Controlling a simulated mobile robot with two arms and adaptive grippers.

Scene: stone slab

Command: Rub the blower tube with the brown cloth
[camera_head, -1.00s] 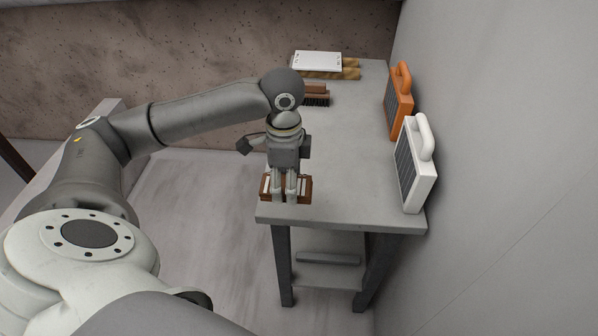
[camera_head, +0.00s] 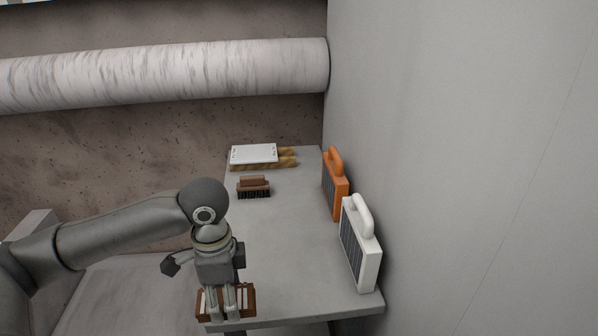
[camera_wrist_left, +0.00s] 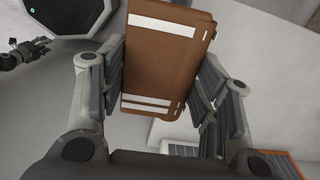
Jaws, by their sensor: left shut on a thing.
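The brown cloth (camera_head: 249,301) looks like a flat folded pad with white stripes. It is at the near left corner of the grey table in the head view. My left gripper (camera_head: 231,312) points down and is shut on it; in the wrist view the cloth (camera_wrist_left: 165,62) sits between the two fingers. I cannot tell whether it touches the tabletop. A thick, pale, wrinkled tube (camera_head: 170,73), apparently the blower tube, runs across the back wall, well above and beyond the gripper. A small, distant gripper (camera_wrist_left: 27,50), seemingly my right one, shows in the wrist view; its jaws are unclear.
The table (camera_head: 285,240) carries a white heater-like unit (camera_head: 366,255) and an orange one (camera_head: 335,185) along its right side. A brown brush (camera_head: 253,187) and a white panel (camera_head: 254,153) on tan pieces (camera_head: 285,162) lie farther back. The table's middle is clear.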

